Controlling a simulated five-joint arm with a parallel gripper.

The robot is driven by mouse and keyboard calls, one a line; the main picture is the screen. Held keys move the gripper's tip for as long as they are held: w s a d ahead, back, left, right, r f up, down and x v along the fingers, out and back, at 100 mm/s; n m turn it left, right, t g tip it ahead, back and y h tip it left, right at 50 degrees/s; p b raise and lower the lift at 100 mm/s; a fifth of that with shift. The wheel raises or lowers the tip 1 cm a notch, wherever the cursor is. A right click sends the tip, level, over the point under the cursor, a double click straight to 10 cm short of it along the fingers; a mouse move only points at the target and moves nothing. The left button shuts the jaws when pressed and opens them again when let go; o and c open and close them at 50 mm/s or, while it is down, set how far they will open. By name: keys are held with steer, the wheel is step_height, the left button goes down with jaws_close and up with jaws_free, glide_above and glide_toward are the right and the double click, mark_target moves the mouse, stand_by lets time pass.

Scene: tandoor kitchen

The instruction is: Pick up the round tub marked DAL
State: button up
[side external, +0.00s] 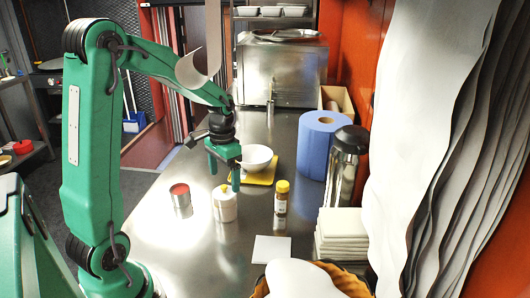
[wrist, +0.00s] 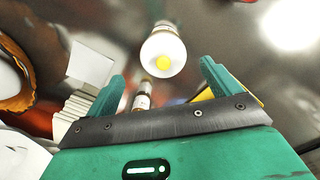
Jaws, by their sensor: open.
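A round white tub (side external: 225,206) with a small yellow knob on top stands upright on the steel counter. I cannot read any lettering on it. The tub also shows in the wrist view (wrist: 163,52), seen from above, ahead of and between my fingertips. My gripper (side external: 224,176) is open and empty, above the tub and slightly behind it in the side view. Its two green fingers show in the wrist view (wrist: 162,72), apart from the tub. A short tin with a red top (side external: 181,197) stands left of the tub.
A yellow-capped bottle (side external: 281,200) stands right of the tub. A white bowl (side external: 256,157) sits on a yellow mat (side external: 264,179) behind. A blue paper roll (side external: 318,145), a steel flask (side external: 345,165) and a white stack (side external: 341,235) line the right side. A white square (side external: 271,250) lies in front.

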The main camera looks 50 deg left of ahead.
mark_target(225, 191)
steer(key=shift+w+a+f, duration=0.1)
steer(key=shift+a+f, duration=0.4)
steer(key=shift+f, duration=0.1)
steer(key=shift+s+d+f, duration=0.1)
steer(key=shift+d+f, duration=0.05)
steer(key=shift+f, duration=1.8)
steer(key=shift+s+d+f, duration=0.1)
steer(key=shift+d+f, duration=0.05)
steer(key=shift+f, duration=1.8)
steer(key=c, duration=1.2)
